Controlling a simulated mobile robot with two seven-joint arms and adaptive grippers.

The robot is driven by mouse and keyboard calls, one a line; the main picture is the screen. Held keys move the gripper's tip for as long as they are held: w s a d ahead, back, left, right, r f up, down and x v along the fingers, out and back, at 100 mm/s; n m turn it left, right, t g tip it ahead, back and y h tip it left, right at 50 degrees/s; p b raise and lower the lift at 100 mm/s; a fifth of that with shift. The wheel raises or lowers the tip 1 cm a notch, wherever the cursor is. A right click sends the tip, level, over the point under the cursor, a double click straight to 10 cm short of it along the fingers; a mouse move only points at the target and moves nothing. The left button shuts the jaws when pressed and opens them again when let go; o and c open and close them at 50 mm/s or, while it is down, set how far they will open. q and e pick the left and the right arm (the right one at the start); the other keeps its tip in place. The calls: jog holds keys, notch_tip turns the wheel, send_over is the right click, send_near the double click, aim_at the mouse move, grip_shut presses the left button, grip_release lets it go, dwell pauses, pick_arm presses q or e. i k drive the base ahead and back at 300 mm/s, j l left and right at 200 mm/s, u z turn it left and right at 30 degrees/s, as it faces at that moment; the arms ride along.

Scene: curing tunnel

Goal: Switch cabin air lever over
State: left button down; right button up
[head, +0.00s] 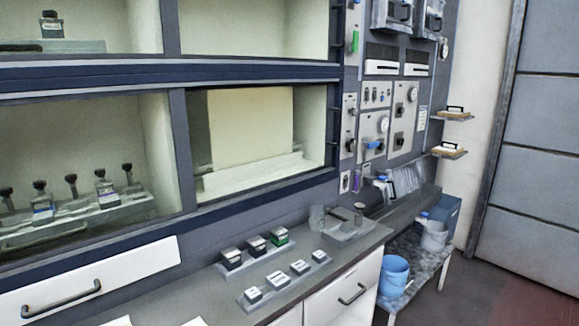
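A grey control panel (377,128) with gauges, switches and small dark handles stands on the wall right of the glazed cabinets. A blue-handled part (374,145) sits low on it, below a round gauge (383,124). Dark handles (399,110) show on the plate to its right, and another dark handle (350,144) shows on the narrow plate to its left. The labels are too small to read, so I cannot tell which of these is the cabin air lever or how it is set. Neither of my grippers is in view.
A grey counter (215,290) with several small blocks on trays runs below the cabinets. A shallow tray (347,232) stands at its right end. Two small wall shelves (449,153) jut out right of the panel. The floor at right is clear.

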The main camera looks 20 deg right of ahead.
aim_at(369, 146)
jog(key=i+l+z, duration=0.1)
jog(key=z, duration=0.35)
jog(key=i+z, duration=0.3)
jog(key=z, duration=0.15)
jog(key=i+j+z, duration=0.1)
jog(key=i+z, duration=0.15)
jog(key=z, duration=0.25)
jog(key=i+l+u, duration=0.2)
jog(key=i+l, duration=0.2)
jog(key=i+l+u, duration=0.2)
jog(key=i+l, duration=0.15)
jog(key=l, duration=0.2)
